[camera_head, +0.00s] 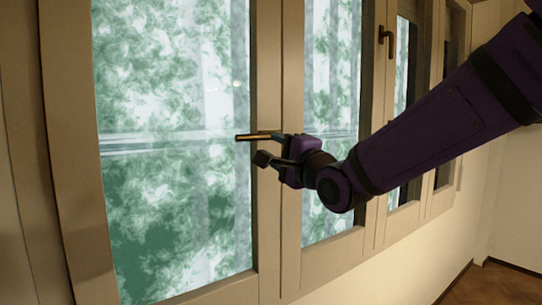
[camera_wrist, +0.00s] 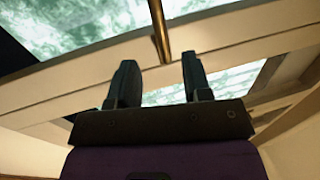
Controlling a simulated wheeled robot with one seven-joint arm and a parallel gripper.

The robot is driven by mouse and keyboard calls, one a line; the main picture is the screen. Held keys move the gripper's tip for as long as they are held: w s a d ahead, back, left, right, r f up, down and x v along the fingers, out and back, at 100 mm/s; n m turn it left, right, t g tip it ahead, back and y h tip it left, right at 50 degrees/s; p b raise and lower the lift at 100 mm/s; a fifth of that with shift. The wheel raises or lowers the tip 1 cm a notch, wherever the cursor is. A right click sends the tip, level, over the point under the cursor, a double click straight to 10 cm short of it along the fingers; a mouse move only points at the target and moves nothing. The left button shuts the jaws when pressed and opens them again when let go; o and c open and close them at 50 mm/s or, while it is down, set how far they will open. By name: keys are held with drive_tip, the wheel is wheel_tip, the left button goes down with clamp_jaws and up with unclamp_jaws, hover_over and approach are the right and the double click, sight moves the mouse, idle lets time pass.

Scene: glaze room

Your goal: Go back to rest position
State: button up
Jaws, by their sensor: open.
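My gripper (camera_head: 264,147) is at the end of my purple arm, which reaches in from the right to the window. In the wrist view, its two dark fingers (camera_wrist: 160,78) stand apart with nothing gripped between them. A brass-coloured window handle (camera_head: 258,136) lies roughly level at the meeting frames, just by the fingers. In the wrist view, the handle (camera_wrist: 161,30) shows beyond the fingertips, near the middle of the gap. I cannot tell if a finger touches it.
Beige window frames (camera_head: 268,220) surround the glass close to my gripper. A second, dark handle (camera_head: 386,36) is on the window farther right. A plain wall (camera_head: 410,262) runs below the windows, and a bit of floor (camera_head: 495,284) shows at the lower right.

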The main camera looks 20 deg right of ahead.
drive_tip(key=shift+d, duration=0.1)
drive_tip(key=s+d+f+n+g+h, duration=0.2)
drive_tip(key=s+d+f+n+g, duration=0.1)
drive_tip(key=s, duration=0.5)
drive_tip(key=s+d+f+n+g+h, duration=0.2)
drive_tip(key=s+d+f+n+g, duration=0.2)
drive_tip(key=s, duration=0.4)
drive_tip(key=s+d+f+n+g+h, duration=0.2)
drive_tip(key=s+d+f+n+g, duration=0.1)
drive_tip(key=s+f+n+g, duration=0.2)
drive_tip(key=s+n+g, duration=0.2)
drive_tip(key=s, duration=0.1)
drive_tip(key=shift+s+d+f+n, duration=0.2)
drive_tip(key=shift+s+d+n, duration=0.1)
drive_tip(key=shift+s+d, duration=0.1)
